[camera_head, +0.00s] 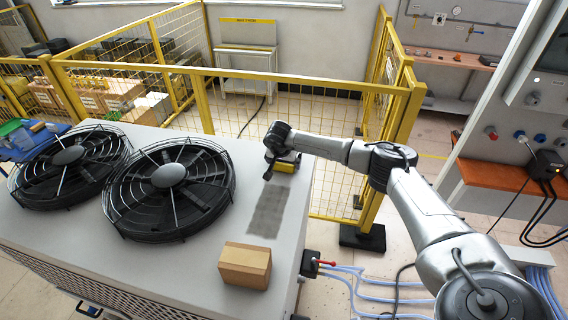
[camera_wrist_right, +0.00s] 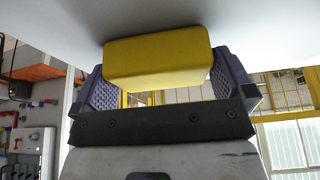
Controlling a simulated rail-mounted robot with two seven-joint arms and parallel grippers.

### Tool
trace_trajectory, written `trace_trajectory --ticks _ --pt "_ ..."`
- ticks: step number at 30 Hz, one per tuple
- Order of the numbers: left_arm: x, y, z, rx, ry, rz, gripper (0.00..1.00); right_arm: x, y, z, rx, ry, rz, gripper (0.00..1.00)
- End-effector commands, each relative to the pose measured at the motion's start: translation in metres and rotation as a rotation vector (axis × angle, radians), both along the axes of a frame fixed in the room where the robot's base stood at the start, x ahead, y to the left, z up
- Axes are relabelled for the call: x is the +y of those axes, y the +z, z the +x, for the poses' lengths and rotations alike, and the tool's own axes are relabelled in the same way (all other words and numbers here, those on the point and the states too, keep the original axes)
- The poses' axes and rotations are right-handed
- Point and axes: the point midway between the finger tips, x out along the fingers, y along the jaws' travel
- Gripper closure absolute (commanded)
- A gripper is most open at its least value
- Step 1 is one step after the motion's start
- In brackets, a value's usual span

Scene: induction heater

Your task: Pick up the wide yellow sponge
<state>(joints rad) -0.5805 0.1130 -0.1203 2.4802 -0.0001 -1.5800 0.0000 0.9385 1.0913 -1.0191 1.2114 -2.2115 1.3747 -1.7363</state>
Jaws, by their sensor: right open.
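The wide yellow sponge (camera_head: 285,167) sits on the white top of the heater unit (camera_head: 240,150), near its far right edge. In the head view my right gripper (camera_head: 281,158) is over it and covers part of it. In the right wrist view the sponge (camera_wrist_right: 158,58) lies between the two ribbed fingers of my right gripper (camera_wrist_right: 167,83). The fingers are open, one at each end of the sponge. A narrow gap shows at the left finger; whether the right finger touches it I cannot tell. My left gripper is not in view.
Two black round fans (camera_head: 170,187) fill the left of the top. A brown box (camera_head: 245,266) stands near the front right edge, with a dark grey patch (camera_head: 268,210) behind it. A yellow mesh fence (camera_head: 240,100) runs behind. Blue hoses lie at the right.

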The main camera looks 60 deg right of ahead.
Motion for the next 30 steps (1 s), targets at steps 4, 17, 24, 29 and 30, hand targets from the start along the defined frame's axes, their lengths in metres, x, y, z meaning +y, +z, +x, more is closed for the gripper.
trace_trajectory --ticks 4,17,24,29,30 --pt "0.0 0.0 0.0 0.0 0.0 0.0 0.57 0.0 0.0 0.0 0.0 0.0 0.0 0.0" --pt "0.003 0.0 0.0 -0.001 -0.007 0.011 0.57 0.0 0.001 0.0 0.0 -0.001 0.0 0.33" --pt "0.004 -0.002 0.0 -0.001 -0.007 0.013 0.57 0.0 0.003 0.0 -0.002 -0.001 -0.001 0.33" --pt "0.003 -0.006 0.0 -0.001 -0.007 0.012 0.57 -0.001 0.015 0.0 -0.003 -0.001 -0.001 0.33" --pt "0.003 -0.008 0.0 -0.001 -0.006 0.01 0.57 0.0 0.02 0.0 -0.004 -0.001 -0.001 0.33"
